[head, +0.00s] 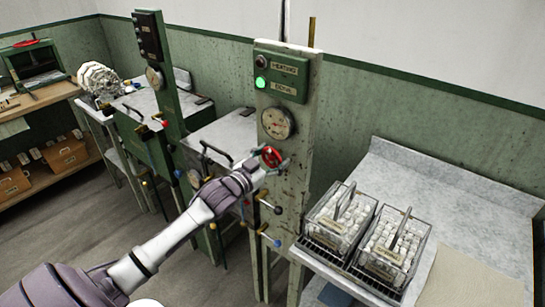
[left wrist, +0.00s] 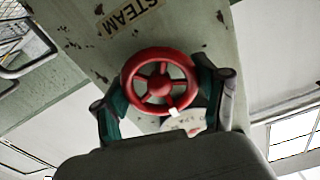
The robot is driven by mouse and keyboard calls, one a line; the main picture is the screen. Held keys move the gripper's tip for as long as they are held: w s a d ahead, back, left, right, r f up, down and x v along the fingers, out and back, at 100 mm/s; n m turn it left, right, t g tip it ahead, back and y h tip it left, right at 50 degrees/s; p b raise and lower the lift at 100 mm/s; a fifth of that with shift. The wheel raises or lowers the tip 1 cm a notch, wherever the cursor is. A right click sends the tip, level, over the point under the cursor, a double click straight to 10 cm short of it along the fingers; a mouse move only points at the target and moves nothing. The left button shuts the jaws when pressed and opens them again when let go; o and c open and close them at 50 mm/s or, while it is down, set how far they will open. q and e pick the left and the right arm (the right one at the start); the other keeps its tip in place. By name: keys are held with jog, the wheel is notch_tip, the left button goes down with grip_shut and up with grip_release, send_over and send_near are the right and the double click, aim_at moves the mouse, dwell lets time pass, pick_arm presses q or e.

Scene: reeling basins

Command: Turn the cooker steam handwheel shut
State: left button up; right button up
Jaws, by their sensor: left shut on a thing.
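A red handwheel (head: 271,157) sits on the front of a worn, pale green post (head: 292,195). In the left wrist view the red handwheel (left wrist: 158,82) shows its spokes and hub, with a STEAM label (left wrist: 130,17) on the post beside it. My left gripper (head: 266,163) is at the wheel; in the left wrist view its two fingers (left wrist: 160,98) are on either side of the rim, shut on it. A small white mark shows on the rim's lower edge. My right gripper is not in view.
A round gauge (head: 277,123) and a green box with a lit green lamp (head: 261,83) are above the wheel. Lever handles (head: 270,208) are below it. At right, wire baskets of cocoons (head: 339,216) stand on a grey table (head: 440,180).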

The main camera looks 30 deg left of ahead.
pick_arm(q)
jog(key=shift+f, duration=0.2)
jog(key=o, duration=1.2)
jog(key=shift+r, duration=0.1)
jog(key=s, duration=0.8)
jog(key=s+a, duration=0.1)
jog(key=s, duration=0.3)
